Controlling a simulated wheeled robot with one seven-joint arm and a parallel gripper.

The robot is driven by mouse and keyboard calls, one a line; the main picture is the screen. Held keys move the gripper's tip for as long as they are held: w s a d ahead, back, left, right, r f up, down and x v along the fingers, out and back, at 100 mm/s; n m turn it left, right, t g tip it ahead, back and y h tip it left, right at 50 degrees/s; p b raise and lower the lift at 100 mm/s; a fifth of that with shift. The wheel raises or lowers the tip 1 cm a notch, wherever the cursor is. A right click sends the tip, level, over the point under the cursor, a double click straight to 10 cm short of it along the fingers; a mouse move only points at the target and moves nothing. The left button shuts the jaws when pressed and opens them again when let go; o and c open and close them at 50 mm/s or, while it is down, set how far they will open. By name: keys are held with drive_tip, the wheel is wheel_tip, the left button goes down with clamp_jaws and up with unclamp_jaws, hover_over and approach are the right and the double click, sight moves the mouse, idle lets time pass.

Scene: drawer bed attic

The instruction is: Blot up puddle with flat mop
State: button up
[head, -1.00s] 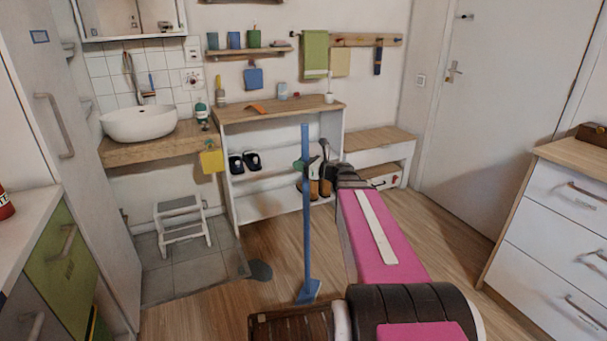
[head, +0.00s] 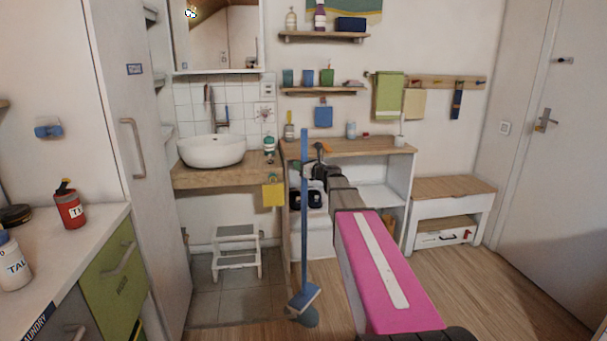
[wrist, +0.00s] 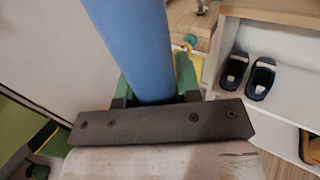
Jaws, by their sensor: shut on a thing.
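The flat mop has a long blue handle (head: 304,215) and a small blue head (head: 303,298) at its foot. It stands nearly upright in the head view. My gripper (head: 308,170) is shut on the upper part of the handle; the wrist view shows the blue shaft (wrist: 138,45) between the green jaws (wrist: 155,88). The puddle (head: 308,317) is a dark grey-blue patch on the floor just below and right of the mop head, which overlaps part of it in the picture. I cannot tell whether the head touches the floor.
A white step stool (head: 236,252) stands on grey tiles left of the mop. Behind are an open shelf unit (head: 372,196) with dark slippers (wrist: 262,78) and a washbasin (head: 212,150). A green-fronted drawer cabinet (head: 113,270) is at left. Wooden floor (head: 480,290) at right is clear.

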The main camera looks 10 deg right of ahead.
wheel_tip(320, 180, down, 6)
drive_tip(key=w+a, duration=0.1)
drive_tip(key=shift+f, duration=0.25)
idle(0.5)
